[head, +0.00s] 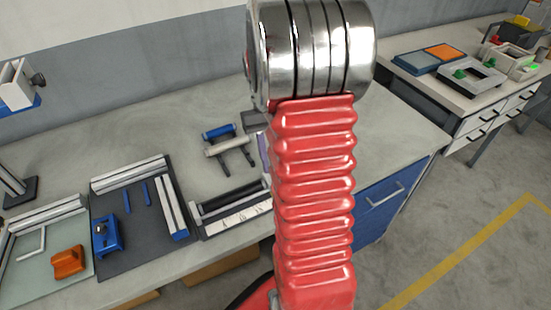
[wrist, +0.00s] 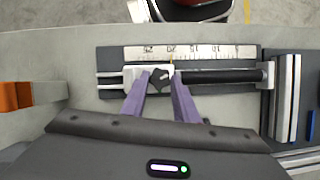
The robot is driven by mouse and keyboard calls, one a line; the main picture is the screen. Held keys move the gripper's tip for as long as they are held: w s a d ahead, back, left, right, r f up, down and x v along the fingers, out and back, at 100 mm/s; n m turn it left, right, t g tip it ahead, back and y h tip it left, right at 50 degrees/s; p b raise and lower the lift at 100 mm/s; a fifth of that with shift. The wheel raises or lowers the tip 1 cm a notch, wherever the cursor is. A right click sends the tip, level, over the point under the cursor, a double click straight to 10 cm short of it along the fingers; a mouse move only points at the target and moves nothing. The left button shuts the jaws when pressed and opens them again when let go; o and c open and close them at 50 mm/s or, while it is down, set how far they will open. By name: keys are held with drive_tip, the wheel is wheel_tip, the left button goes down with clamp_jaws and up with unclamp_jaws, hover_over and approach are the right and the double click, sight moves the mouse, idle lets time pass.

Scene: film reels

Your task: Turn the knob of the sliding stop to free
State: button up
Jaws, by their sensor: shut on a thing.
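The sliding stop (wrist: 132,76) is a pale block on a rail beside a white ruler scale (wrist: 205,52) in the wrist view. Its dark knob (wrist: 160,80) sits between the two purple fingertips of my gripper (wrist: 161,84), which is shut on it. The fingers cover the knob's sides, and I cannot tell its setting. In the head view the scale (head: 240,219) shows on the bench, left of my red arm. The arm hides the stop and most of my gripper there.
A dark board with light bars (wrist: 286,98) stands right of the rail in the wrist view, and an orange block (wrist: 15,96) at the left. In the head view, a blue and white clamp-like stand (head: 226,142) is behind the scale. A blue device (head: 104,236) is on the dark board.

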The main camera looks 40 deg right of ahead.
drive_tip(key=n, duration=0.2)
drive_tip(key=n+h, duration=0.1)
drive_tip(key=n, duration=0.1)
drive_tip(key=n+h, duration=0.1)
drive_tip(key=n, duration=0.1)
drive_tip(key=shift+s+a+g, duration=0.15)
drive_tip(key=shift+a+g, duration=0.15)
drive_tip(key=shift+a, duration=0.1)
drive_tip(key=n+h, duration=0.1)
drive_tip(key=n, duration=0.1)
drive_tip(key=n+h, duration=0.1)
drive_tip(key=n, duration=0.1)
drive_tip(key=n+t, duration=0.1)
drive_tip(key=n, duration=0.2)
drive_tip(key=shift+s+a+h, duration=0.15)
drive_tip(key=shift+a+h, duration=0.1)
drive_tip(key=shift+h, duration=0.15)
drive_tip(key=o, duration=1)
drive_tip(key=shift+o, duration=0.3)
